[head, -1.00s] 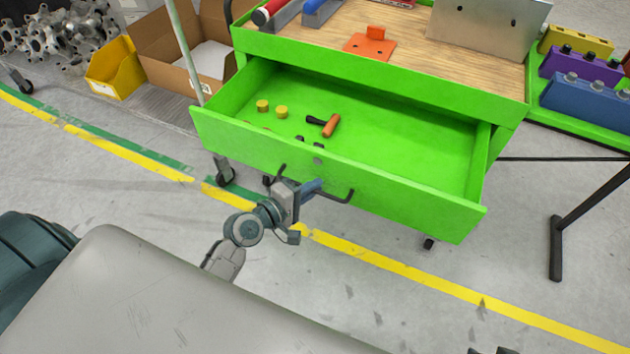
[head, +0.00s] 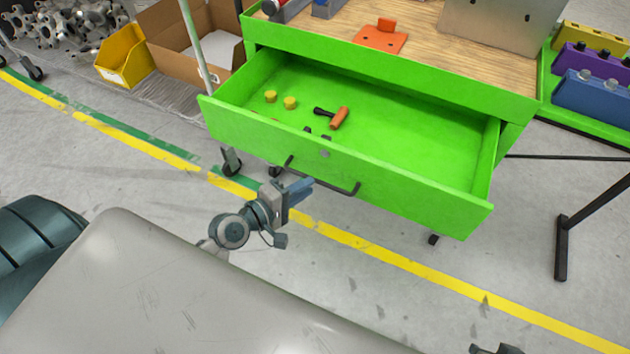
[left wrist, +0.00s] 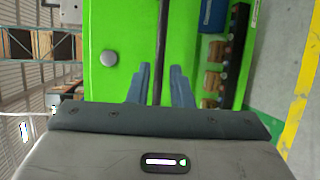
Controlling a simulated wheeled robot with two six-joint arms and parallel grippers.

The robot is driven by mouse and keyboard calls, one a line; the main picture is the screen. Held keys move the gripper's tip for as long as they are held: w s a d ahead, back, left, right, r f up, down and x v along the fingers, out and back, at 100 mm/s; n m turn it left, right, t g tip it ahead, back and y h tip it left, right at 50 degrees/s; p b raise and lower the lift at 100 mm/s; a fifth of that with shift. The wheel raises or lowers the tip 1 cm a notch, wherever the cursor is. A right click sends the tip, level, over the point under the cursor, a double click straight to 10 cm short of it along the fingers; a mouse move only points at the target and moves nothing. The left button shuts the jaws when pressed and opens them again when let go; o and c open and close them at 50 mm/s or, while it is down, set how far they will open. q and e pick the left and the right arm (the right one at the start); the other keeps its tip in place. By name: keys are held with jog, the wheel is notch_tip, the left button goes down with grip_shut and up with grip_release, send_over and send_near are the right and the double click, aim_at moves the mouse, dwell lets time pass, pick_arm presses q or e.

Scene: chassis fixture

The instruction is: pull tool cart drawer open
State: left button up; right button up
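The green tool cart drawer (head: 400,190) stands pulled well out of the cart (head: 420,82), its inside showing. Its dark bar handle (head: 335,186) is on the drawer front. My left gripper (head: 303,187) is just in front of the handle, its blue fingers pointing at it. In the left wrist view the fingers (left wrist: 160,88) are spread apart and empty, with the handle bar (left wrist: 160,45) lined up between them, beyond the tips. A dark part at the bottom edge of the head view may be my right gripper (head: 497,350); its fingers are not clear.
Yellow round pieces (head: 290,103) and an orange-and-black tool (head: 338,118) lie in the drawer. An orange bracket (head: 380,38) lies on the wooden top. A yellow bin (head: 123,55) and cardboard box (head: 190,45) stand at the left. The floor before the drawer is clear.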

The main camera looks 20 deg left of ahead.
pick_arm(q)
jog(key=v, duration=0.6)
pick_arm(e)
jog(key=shift+a+f, duration=0.1)
jog(key=shift+f, duration=0.15)
